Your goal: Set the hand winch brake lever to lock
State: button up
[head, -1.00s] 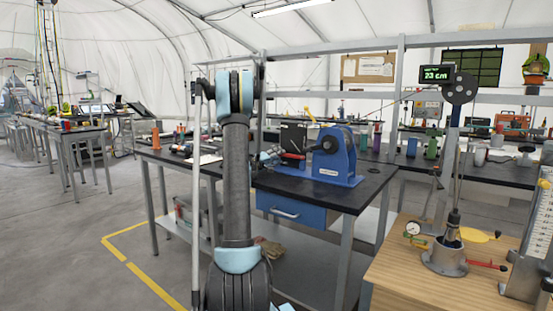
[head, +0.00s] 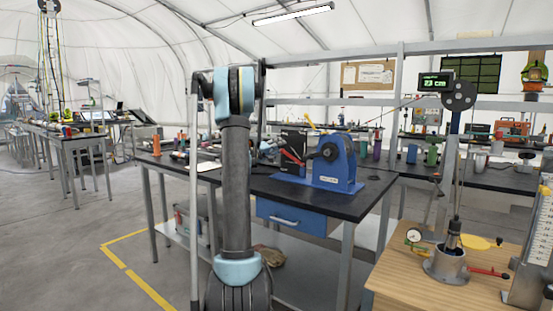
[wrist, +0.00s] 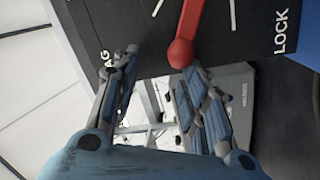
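The blue hand winch (head: 336,168) stands on the black-topped bench (head: 345,203). A dark panel (head: 293,138) stands at its left with a red bar in front of it (head: 291,157). In the wrist view, the red brake lever (wrist: 184,46) with a round knob lies across a black plate (wrist: 238,38) with white ticks. "LOCK" is printed on the right; letters ending "AG" show at left. The knob lies between the tick marks, left of LOCK. My gripper (wrist: 160,62) is open, its fingertips at the plate; the right tip is close to the knob. Contact is unclear. My arm mostly hides the gripper in the head view.
A yellow handle (head: 310,122) rises behind the winch. A blue drawer (head: 290,213) hangs under the bench. A wooden table (head: 400,270) with a gauge and a metal pot stands at front right. A display (head: 436,83) reads 23 cm. Floor at left is clear.

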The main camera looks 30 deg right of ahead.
jog(key=shift+r, duration=0.75)
jog(key=shift+s+a+r, duration=0.15)
jog(key=shift+s+r, duration=0.6)
jog(key=shift+s, duration=0.1)
jog(key=w+r+v, duration=0.1)
jog(key=v, duration=1.8)
jog(key=shift+a, duration=0.55)
jog(key=shift+s, duration=0.2)
dwell(0.6)
